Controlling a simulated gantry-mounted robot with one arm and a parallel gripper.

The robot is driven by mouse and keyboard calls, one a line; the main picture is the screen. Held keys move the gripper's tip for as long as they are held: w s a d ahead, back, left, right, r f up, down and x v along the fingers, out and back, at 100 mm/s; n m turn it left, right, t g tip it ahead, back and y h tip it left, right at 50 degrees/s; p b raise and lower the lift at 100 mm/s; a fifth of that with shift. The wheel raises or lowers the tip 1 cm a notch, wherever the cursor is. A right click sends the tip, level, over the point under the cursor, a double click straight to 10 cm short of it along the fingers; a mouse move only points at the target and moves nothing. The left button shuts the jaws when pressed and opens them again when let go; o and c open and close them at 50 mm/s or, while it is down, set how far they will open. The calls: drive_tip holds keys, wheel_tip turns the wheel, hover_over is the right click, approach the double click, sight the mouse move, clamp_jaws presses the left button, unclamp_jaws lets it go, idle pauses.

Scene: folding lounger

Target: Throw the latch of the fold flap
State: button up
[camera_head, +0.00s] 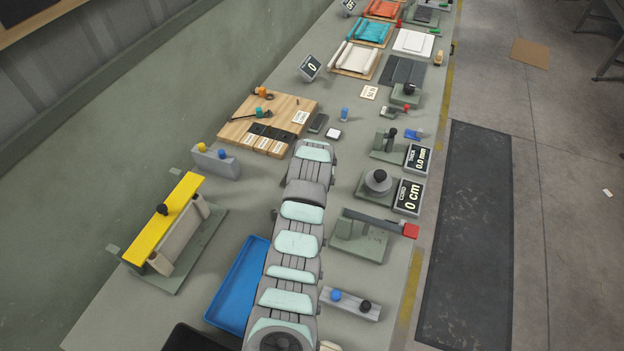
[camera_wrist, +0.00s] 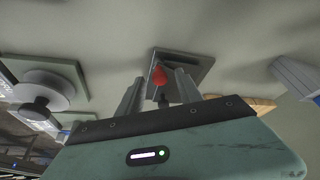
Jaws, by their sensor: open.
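In the wrist view my gripper (camera_wrist: 160,80) is open, with one grey finger on each side of a red knob (camera_wrist: 158,73). The knob stands on a small grey-green plate (camera_wrist: 196,64). I cannot tell whether either finger touches it. In the head view my arm covers this spot, and neither gripper nor red knob shows there. A yellow flap (camera_head: 183,205) with a black knob (camera_head: 162,209) stands on a green base at the left. No label shows which part is the fold flap or its latch.
A round reel with a black knob (camera_head: 378,178) stands right of my arm, also at left in the wrist view (camera_wrist: 45,88). A red-ended lever (camera_head: 385,222), blue tray (camera_head: 238,283), two-knob block (camera_head: 215,161) and wooden board (camera_head: 285,108) surround my arm.

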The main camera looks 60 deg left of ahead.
drive_tip(key=v, duration=1)
drive_tip(key=shift+d+r+b, duration=0.2)
drive_tip(key=shift+r+b, duration=0.1)
drive_tip(key=shift+r, duration=0.05)
drive_tip(key=shift+s, duration=0.1)
